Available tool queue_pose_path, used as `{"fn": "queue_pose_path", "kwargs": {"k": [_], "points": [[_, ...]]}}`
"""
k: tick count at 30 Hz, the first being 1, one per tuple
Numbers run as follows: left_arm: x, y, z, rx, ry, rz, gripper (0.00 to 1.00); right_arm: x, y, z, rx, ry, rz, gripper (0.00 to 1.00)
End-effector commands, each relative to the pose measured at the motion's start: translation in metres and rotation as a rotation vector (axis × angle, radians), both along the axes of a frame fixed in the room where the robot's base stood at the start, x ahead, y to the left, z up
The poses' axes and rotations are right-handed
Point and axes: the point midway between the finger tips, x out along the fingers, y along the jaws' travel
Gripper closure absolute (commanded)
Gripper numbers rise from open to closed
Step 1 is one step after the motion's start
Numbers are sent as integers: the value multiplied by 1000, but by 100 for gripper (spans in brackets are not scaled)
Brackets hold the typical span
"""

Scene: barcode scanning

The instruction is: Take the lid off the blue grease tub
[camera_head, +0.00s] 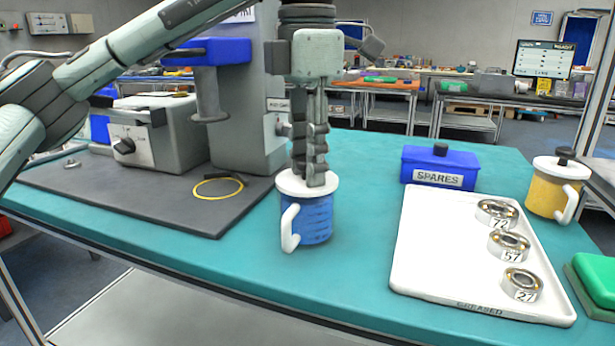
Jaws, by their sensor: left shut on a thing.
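The blue grease tub (318,222) stands upright on the teal bench, with a white handle on its left side. Its white lid (290,185) sits on top of the tub. My left gripper (316,180) points straight down over the tub, its fingers close together at the middle of the lid. It is shut on the lid's knob, which the fingers hide. No gap shows between lid and tub. My right gripper is not in view.
A yellow tub (548,194) with a white lid and a blue SPARES box (412,170) stand at the back right. A white tray (430,250) holds three numbered bearings. A grey machine (255,120) on a dark mat (150,205) stands left. Teal bench (365,200) between tub and tray is clear.

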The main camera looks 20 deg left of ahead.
Motion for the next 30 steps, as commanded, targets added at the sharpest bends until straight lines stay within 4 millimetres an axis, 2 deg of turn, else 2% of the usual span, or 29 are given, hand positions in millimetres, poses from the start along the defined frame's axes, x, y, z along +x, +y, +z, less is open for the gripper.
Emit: {"fn": "queue_pose_path", "kwargs": {"k": [1, 11, 13, 15, 17, 20, 30], "points": [[0, 2, -9, 12, 15, 1, 91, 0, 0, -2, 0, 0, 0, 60], [-1, 1, -6, 12, 17, -1, 92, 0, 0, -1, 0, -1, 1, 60], [-1, 1, -2, 11, 16, -1, 92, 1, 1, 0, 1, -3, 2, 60], [-1, 1, 6, 12, 14, 0, 100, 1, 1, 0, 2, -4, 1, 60], [-1, 1, 15, 11, 12, 0, 100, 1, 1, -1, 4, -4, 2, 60], [-1, 1, 38, 9, 7, 1, 100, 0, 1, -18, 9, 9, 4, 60], [-71, 26, 83, 6, 4, 1, 100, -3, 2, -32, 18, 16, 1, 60]]}}
